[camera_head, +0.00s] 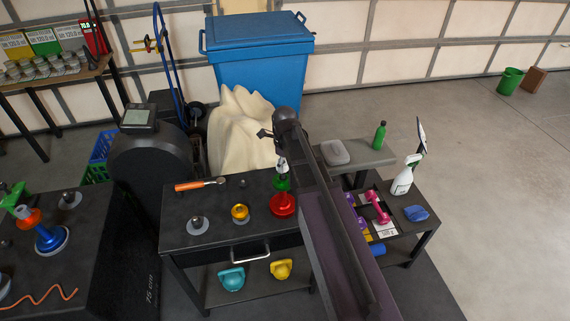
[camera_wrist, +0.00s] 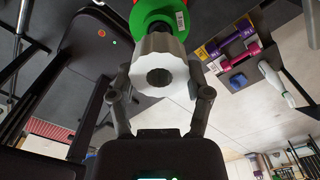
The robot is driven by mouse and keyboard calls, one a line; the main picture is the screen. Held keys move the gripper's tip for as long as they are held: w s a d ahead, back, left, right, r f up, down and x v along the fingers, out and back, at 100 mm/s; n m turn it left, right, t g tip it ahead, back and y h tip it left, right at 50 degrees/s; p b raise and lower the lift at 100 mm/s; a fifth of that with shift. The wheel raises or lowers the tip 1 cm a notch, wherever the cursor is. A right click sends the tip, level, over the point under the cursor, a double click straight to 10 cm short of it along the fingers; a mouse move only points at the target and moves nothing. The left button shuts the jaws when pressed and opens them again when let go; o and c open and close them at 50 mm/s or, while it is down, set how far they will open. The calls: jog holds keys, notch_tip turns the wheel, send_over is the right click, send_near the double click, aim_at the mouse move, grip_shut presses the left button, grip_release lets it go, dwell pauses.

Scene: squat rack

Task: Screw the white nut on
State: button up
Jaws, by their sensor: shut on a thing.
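My gripper (camera_wrist: 163,80) is shut on the white nut (camera_wrist: 143,49), with one finger on each side of it. The nut's dark round hole faces the wrist camera. Beyond the nut in the wrist view is a green disc (camera_wrist: 150,14), with a dark post partly showing between them. I cannot tell whether the nut is around the post or just short of it. In the head view, my arm reaches over the black bench, and the nut is small near the gripper (camera_head: 282,163), just above the green disc (camera_head: 281,184) and red disc (camera_head: 283,206).
On the black bench (camera_head: 222,245) are an orange-handled tool (camera_head: 200,184), a yellow weight piece (camera_head: 240,212) and a grey-based post (camera_head: 197,225). Pink dumbbells (camera_head: 377,207) and a spray bottle (camera_head: 404,178) stand to the right. A blue bin (camera_head: 257,60) is behind.

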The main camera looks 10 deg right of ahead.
aim_at(284, 174)
jog(key=shift+f+b, duration=0.5)
jog(key=shift+f, duration=0.25)
jog(key=shift+f+b, duration=1.55)
jog(key=shift+b, duration=0.05)
dwell(1.6)
jog(key=o, duration=1.4)
jog(key=shift+c, duration=0.2)
jog(key=shift+r, duration=0.1)
notch_tip(284, 174, up, 9)
jog(key=p, duration=0.9)
